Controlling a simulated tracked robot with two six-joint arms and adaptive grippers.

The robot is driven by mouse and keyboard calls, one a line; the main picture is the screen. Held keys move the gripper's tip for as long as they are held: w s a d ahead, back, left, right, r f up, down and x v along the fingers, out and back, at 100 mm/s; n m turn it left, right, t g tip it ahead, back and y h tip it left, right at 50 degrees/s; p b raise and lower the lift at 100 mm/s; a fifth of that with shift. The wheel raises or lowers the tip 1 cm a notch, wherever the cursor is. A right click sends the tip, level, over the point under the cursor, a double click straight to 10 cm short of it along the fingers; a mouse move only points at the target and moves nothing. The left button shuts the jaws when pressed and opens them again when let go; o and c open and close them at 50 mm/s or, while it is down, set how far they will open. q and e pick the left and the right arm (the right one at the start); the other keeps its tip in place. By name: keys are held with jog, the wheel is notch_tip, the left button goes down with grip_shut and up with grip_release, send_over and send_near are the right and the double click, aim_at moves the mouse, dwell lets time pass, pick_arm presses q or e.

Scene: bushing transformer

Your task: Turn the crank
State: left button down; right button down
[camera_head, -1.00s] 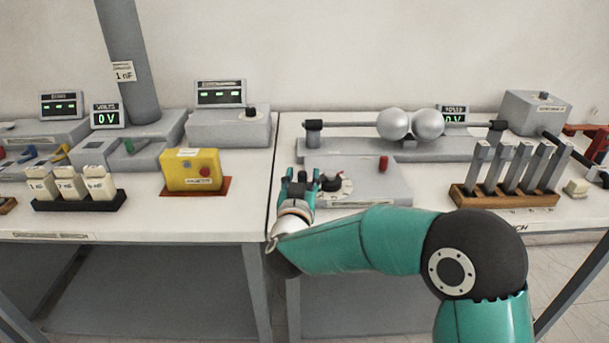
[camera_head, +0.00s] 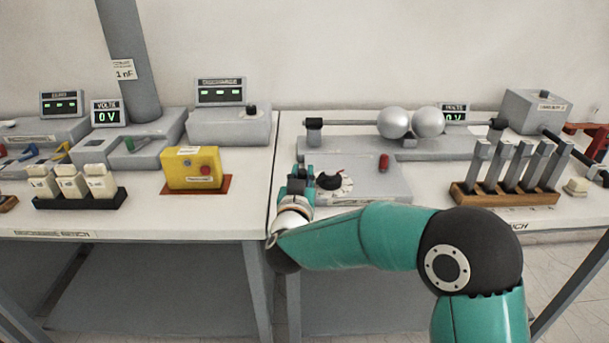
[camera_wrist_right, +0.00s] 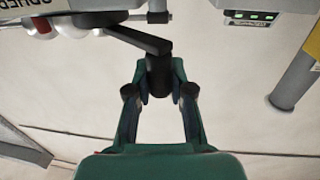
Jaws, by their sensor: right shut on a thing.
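The crank shows in the right wrist view as a flat dark arm (camera_wrist_right: 130,37) with a black handle (camera_wrist_right: 158,77) at its end. My right gripper (camera_wrist_right: 160,82) is shut on that handle, with one finger on each side. In the head view my right gripper (camera_head: 299,176) is at the left end of a low grey box (camera_head: 375,192), and it hides the crank there. The box carries a black knob on a white dial (camera_head: 335,183) and a red knob (camera_head: 384,162). My left gripper is in neither view.
Two metal spheres (camera_head: 411,122) sit on a rod behind the box. A wooden rack (camera_head: 505,195) of grey upright pieces stands to the right. A yellow box (camera_head: 192,168) stands on the left table. Some bare tabletop lies between the yellow box and my gripper.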

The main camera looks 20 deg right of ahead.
jog(key=shift+w+a, duration=0.2)
jog(key=shift+w, duration=0.3)
jog(key=c, duration=1)
grip_release()
jog(key=v, duration=1.2)
